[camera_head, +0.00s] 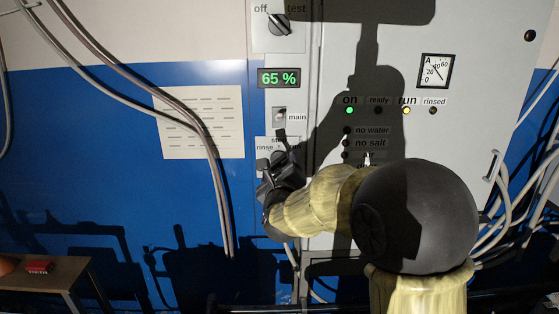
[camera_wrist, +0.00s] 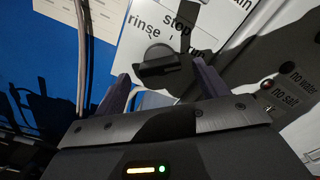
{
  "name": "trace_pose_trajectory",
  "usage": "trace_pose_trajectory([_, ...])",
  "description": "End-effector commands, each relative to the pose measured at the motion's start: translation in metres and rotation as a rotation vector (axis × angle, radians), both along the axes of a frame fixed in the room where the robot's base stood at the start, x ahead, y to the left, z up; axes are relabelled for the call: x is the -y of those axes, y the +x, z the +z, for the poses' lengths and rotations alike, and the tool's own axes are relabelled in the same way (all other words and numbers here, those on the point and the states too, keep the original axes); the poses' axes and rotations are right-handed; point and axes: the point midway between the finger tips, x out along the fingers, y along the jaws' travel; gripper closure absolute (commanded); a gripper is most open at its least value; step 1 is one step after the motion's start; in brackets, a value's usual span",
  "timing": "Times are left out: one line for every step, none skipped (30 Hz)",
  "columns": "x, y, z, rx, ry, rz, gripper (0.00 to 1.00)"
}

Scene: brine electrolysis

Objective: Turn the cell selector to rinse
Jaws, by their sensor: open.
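The cell selector (camera_wrist: 160,62) is a dark knob on the pale panel, with rinse, stop and a partly hidden run printed around it. In the wrist view its bar lies roughly crosswise between my fingertips; I cannot tell which end is the pointer. My gripper (camera_wrist: 161,72) is open, its two fingers on either side of the knob, apart or touching unclear. In the head view my gripper (camera_head: 279,160) covers most of the selector, while the rinse label (camera_head: 264,147) shows left of it.
Above are the main switch (camera_head: 280,115), the 65 % display (camera_head: 279,78) and the off/test knob (camera_head: 279,24). The on lamp (camera_head: 350,110) glows green and the run lamp (camera_head: 406,110) yellow. Hoses (camera_head: 205,135) run down at left. A small table (camera_head: 62,270) stands lower left.

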Motion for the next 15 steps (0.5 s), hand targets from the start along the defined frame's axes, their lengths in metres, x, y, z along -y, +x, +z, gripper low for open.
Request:
trace_pose_trajectory([-0.0001, 0.0055, 0.0021, -0.001, -0.001, 0.000, 0.27])
trace_pose_trajectory([0.0000, 0.0079, 0.0016, -0.001, -0.001, 0.000, 0.27])
trace_pose_trajectory([-0.0001, 0.0105, 0.0015, -0.001, -0.001, 0.001, 0.27])
trace_pose_trajectory([-0.0001, 0.0120, 0.0014, 0.000, 0.000, 0.000, 0.27])
trace_pose_trajectory([-0.0002, 0.0132, 0.0009, 0.000, 0.000, 0.000, 0.27])
trace_pose_trajectory([-0.0001, 0.0142, 0.0004, 0.000, 0.000, 0.000, 0.27])
trace_pose_trajectory([-0.0001, 0.0146, 0.0000, 0.000, 0.000, 0.000, 0.27])
trace_pose_trajectory([-0.0001, 0.0148, -0.0003, 0.000, 0.000, 0.000, 0.27])
trace_pose_trajectory([0.0000, 0.0149, -0.0005, 0.000, 0.000, 0.000, 0.27])
trace_pose_trajectory([-0.0001, 0.0148, -0.0006, 0.000, 0.000, 0.000, 0.27])
trace_pose_trajectory([0.0000, 0.0147, -0.0006, 0.000, 0.000, 0.000, 0.27])
trace_pose_trajectory([-0.0001, 0.0146, -0.0006, 0.000, 0.000, 0.000, 0.27])
trace_pose_trajectory([-0.0001, 0.0146, -0.0006, 0.000, 0.000, 0.000, 0.27])
trace_pose_trajectory([0.0000, 0.0146, -0.0005, 0.000, 0.000, 0.000, 0.27])
trace_pose_trajectory([-0.0001, 0.0145, -0.0006, 0.000, 0.000, 0.000, 0.35])
